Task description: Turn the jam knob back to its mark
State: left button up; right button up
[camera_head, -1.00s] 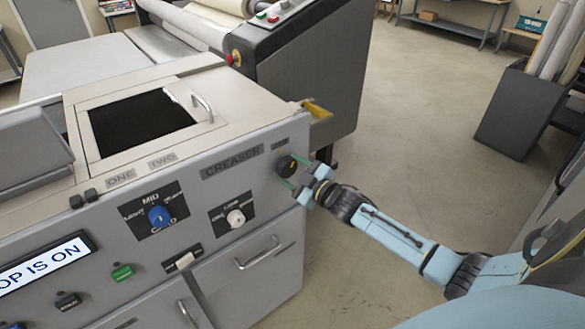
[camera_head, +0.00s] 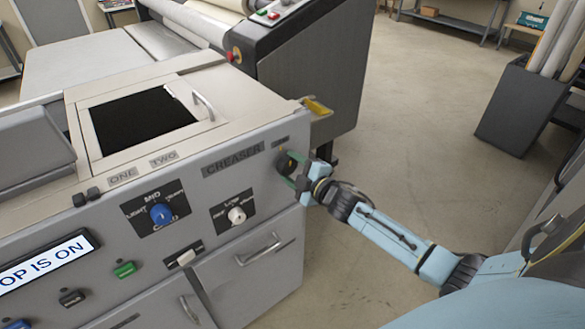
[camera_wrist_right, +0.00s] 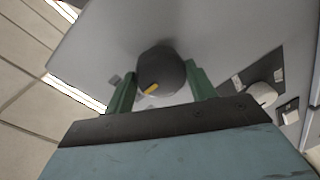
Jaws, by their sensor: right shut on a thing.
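The jam knob is a round black knob (camera_head: 283,161) on the grey front panel of the creaser, near its right end. In the right wrist view the knob (camera_wrist_right: 161,70) shows a yellow pointer line on its face, toward the lower left. My right gripper (camera_head: 292,170) is shut on the knob, with its green fingers on either side of it, as the right wrist view also shows (camera_wrist_right: 158,84). The fingers and wrist hide part of the knob in the head view. A mark on the panel cannot be made out. My left gripper is out of view.
A blue knob (camera_head: 161,214) and a white knob (camera_head: 236,215) sit on the panel to the left. A drawer handle (camera_head: 257,250) is below.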

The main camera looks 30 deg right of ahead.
jog(key=shift+f, duration=0.1)
jog(key=o, duration=1)
jog(key=shift+s, duration=0.1)
jog(key=s, duration=0.4)
jog(key=s+d+r, duration=0.1)
jog(key=s, duration=0.8)
jog(key=shift+d+r+b, duration=0.25)
jog(key=shift+d+b, duration=0.1)
jog(key=shift+d, duration=0.05)
